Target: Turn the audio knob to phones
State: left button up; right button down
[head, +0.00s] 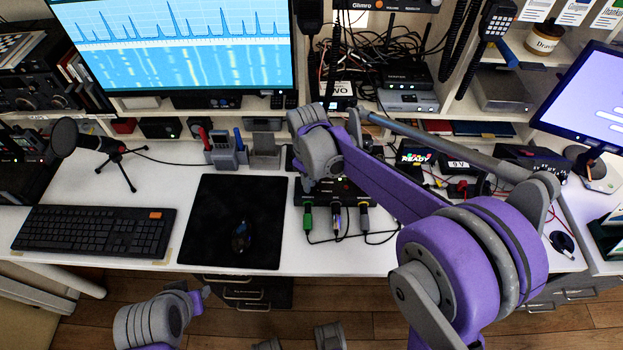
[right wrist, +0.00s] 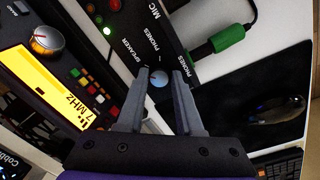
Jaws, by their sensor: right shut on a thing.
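The audio knob (right wrist: 158,77) is a small round blue-grey cap on a black box in the right wrist view. White SPEAKER and PHONES labels are printed beside it. Which one it points to cannot be told. My right gripper (right wrist: 164,76) is shut on the knob, one finger on each side. In the head view the black box (head: 349,197) stands on the desk below my right wrist, which hides the knob there. A green plug (right wrist: 228,37) sits in the box's edge beside a PHONES label. Part of my left arm shows at the bottom left; its jaw opening cannot be made out.
A black mouse pad (head: 215,215) with a mouse lies left of the box. A keyboard (head: 95,231) and a microphone (head: 90,143) are farther left. Cables run from the box's front plugs. A radio with a yellow display (right wrist: 75,92) stands close to my right gripper.

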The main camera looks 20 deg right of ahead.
jog(key=m, duration=0.7)
jog(key=shift+w, duration=0.1)
jog(key=m, duration=0.3)
jog(key=shift+m+g, duration=0.3)
jog(key=shift+m, duration=2)
jog(key=c, duration=0.6)
grip_release()
jog(key=shift+o, duration=0.2)
jog(key=shift+r, duration=0.1)
notch_tip(320, 180, up, 11)
jog(key=p, duration=0.1)
jog(key=shift+w+a, duration=0.25)
jog(key=shift+a, duration=0.05)
jog(key=shift+s+p, duration=0.1)
jog(key=shift+p, duration=0.2)
